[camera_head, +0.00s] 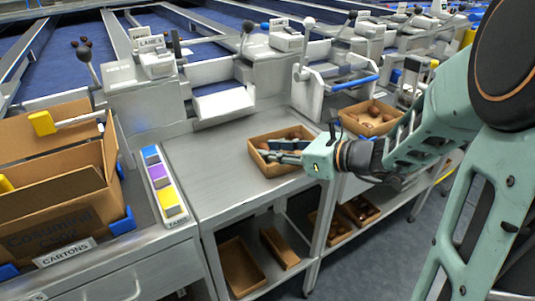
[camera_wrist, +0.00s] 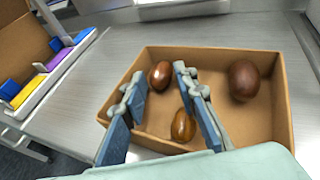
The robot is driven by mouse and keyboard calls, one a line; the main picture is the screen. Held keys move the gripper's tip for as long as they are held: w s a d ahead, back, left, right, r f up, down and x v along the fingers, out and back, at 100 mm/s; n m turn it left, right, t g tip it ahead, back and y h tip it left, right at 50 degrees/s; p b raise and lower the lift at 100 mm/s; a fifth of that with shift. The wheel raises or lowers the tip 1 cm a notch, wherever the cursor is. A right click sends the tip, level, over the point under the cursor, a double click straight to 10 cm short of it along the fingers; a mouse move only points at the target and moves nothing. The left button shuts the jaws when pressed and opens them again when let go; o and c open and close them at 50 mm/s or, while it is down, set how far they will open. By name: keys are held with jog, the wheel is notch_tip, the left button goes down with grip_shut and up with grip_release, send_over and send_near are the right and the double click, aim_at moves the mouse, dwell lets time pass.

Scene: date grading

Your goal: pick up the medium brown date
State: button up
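An open cardboard box (camera_wrist: 272,60) holds three dates in the wrist view. A reddish, medium brown date (camera_wrist: 161,75) lies near the back wall and shows between my fingertips. A lighter amber-brown date (camera_wrist: 183,127) lies nearer, by the right finger. A larger dark brown date (camera_wrist: 243,79) lies at the right. My gripper (camera_wrist: 158,83) is open, its two blue-padded fingers apart, with nothing held. In the head view my gripper (camera_head: 288,151) reaches over the box (camera_head: 266,167) from the right; the dates there are hardly visible. I cannot tell whether a finger touches a date.
The box stands on a grey metal table (camera_head: 205,172) with bare room to its left. A strip of blue, purple and yellow blocks (camera_head: 160,173) lies at the table's left. A second box (camera_head: 372,130) with brown items stands to the right. Large cartons (camera_head: 60,190) stand at far left.

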jog(key=shift+s+f, duration=0.1)
jog(key=shift+f, duration=0.1)
jog(key=c, duration=0.4)
jog(key=shift+c, duration=0.2)
